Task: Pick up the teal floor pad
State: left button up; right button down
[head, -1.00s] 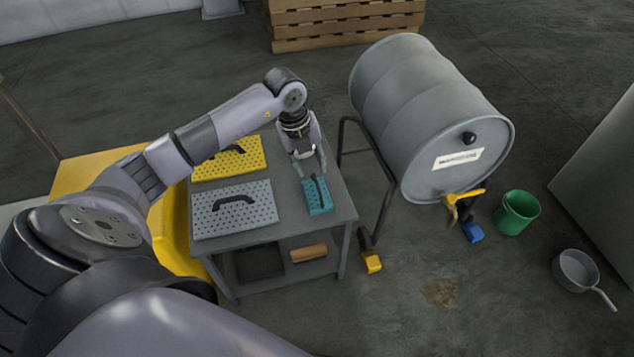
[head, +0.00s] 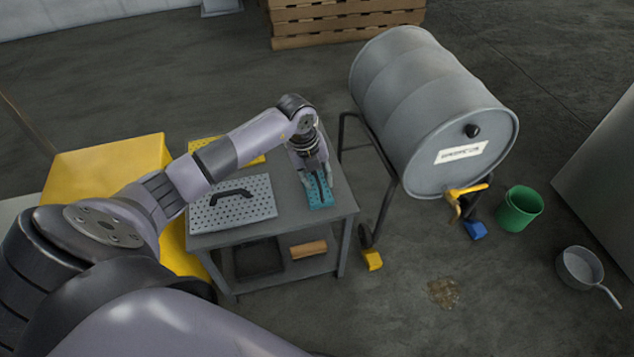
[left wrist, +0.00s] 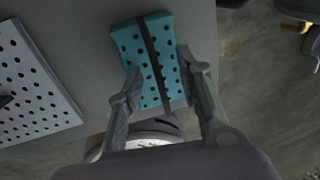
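The teal floor pad (head: 321,203) is a small perforated block with a dark handle bar along its middle. It lies on the right part of the grey cart's top. It also shows in the left wrist view (left wrist: 126,45). My left gripper (head: 317,184) points down over the pad. In the left wrist view its two fingers (left wrist: 158,64) are apart, one on each side of the dark handle. They overlap the pad's near part in that view; I cannot tell whether they touch it. My right gripper is not in view.
A grey perforated pad (head: 257,205) and a partly hidden yellow pad (head: 200,144) share the cart top (head: 290,210) to the left. A grey drum (head: 430,110) on a stand is close on the right. A green bucket (head: 519,208) and a pan (head: 579,268) stand on the floor.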

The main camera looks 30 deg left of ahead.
pick_arm(q)
jog(key=shift+c, duration=0.2)
grip_shut()
dwell(0.4)
